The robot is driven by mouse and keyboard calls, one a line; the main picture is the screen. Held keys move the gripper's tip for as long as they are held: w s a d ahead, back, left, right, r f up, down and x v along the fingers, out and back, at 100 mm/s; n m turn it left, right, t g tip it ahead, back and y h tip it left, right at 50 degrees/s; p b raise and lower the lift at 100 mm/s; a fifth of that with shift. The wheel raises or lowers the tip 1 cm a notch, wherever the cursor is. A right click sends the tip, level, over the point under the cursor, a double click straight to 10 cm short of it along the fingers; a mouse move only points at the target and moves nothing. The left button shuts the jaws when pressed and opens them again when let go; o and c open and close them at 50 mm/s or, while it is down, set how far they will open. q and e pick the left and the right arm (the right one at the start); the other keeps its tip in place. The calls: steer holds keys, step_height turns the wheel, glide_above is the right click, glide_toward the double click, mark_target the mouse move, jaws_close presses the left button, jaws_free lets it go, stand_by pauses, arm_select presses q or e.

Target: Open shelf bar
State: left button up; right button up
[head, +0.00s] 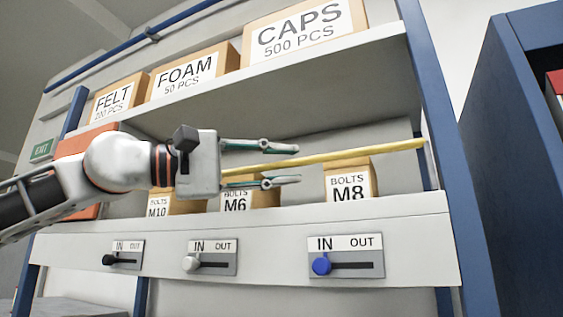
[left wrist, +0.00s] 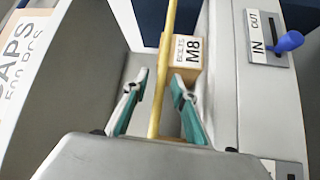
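The yellow shelf bar (head: 372,150) runs across the front of the middle shelf, its right end by the blue upright post. My left gripper (head: 297,165) is in front of this shelf, pointing right, roughly along the bar. Its two green-and-grey fingers are apart, one above and one below the bar in the head view. In the left wrist view the bar (left wrist: 169,35) passes between the open fingers (left wrist: 161,78); I cannot tell whether it touches them. The bar's left part is hidden behind my gripper. My right gripper is not in view.
Bolt boxes M10 (head: 160,205), M6 (head: 262,197) and M8 (head: 349,186) stand behind the bar. Below, the front panel has black (head: 108,260), white (head: 190,264) and blue (head: 321,266) sliders, all at IN. Felt, foam and caps boxes stand above.

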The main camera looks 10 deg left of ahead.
arm_select(q)
jaws_close()
steer(key=shift+s+f+b, duration=0.1)
steer(key=shift+f+b, duration=0.1)
steer(key=shift+b, duration=0.35)
steer(key=m+h+b, duration=0.1)
steer(key=s+m+h+b, duration=0.1)
steer(key=b, duration=0.1)
steer(key=m+h+b, duration=0.1)
steer(key=m, duration=0.1)
steer(key=shift+s+a+f+b, duration=0.35)
steer(key=shift+s+f, duration=0.05)
steer(key=shift+s+a+m+g+h+b, duration=0.1)
steer(key=shift+s+m+g+h+b, duration=0.3)
steer(key=shift+m+h, duration=0.35)
steer(key=shift+s+a+f+m+g+h+b, duration=0.1)
steer(key=shift+s+m+g+h+b, duration=0.15)
steer(key=shift+m, duration=0.25)
steer(key=shift+s+a+m+g+h+b, duration=0.15)
steer(key=shift+m+h+b, duration=0.15)
steer(key=shift+m, duration=0.15)
steer(key=shift+d, duration=0.1)
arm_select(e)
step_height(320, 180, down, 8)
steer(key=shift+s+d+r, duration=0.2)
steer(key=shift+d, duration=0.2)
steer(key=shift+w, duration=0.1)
